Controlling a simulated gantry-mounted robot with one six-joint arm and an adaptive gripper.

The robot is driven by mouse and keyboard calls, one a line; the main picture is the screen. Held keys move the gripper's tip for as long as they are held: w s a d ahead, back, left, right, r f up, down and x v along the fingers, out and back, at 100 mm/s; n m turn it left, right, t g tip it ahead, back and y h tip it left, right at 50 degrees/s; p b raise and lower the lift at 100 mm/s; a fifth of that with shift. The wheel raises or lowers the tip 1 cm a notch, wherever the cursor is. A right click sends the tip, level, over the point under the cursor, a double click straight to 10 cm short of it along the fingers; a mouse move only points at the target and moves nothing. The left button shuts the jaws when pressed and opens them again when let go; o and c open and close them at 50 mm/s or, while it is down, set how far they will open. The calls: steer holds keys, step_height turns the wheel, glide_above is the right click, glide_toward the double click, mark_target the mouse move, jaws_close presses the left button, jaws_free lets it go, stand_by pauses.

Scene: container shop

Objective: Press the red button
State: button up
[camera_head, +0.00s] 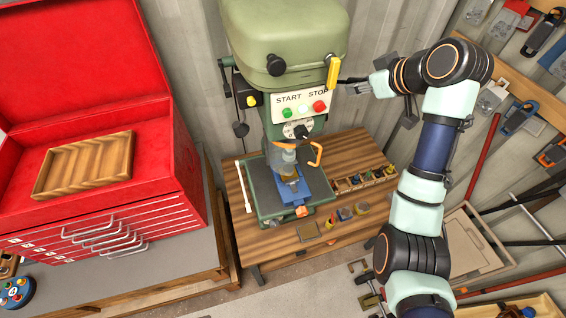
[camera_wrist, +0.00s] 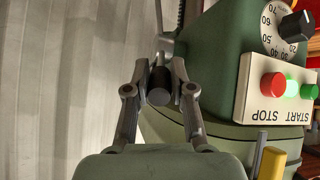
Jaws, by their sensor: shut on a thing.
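The red button (camera_head: 319,106) is on the cream START/STOP panel of a green drill press, under the word STOP. In the wrist view it (camera_wrist: 273,86) is at the right, with the panel upside down. My gripper (camera_head: 371,82) is to the right of the panel and a little above the button, apart from it. In the wrist view its fingers (camera_wrist: 160,78) are closed around a dark cylinder (camera_wrist: 160,88), seen nearly end-on. In the head view a thin dark rod (camera_head: 350,80) points left from the fingertips. I cannot tell whether it is loose or part of the machine.
A green START button (camera_head: 287,112) and a pale lamp are left of the red button. A red tool chest (camera_head: 110,225) stands left. The wooden bench (camera_head: 345,145) holds small parts. Tools hang at right.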

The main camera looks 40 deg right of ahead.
steer(key=shift+w+a+r+g+p, duration=0.15)
steer(key=shift+w+r+g+p, duration=0.25)
steer(key=shift+r, duration=0.2)
steer(key=o, duration=0.9)
steer(key=shift+f, duration=0.1)
steer(key=shift+s+f, duration=0.1)
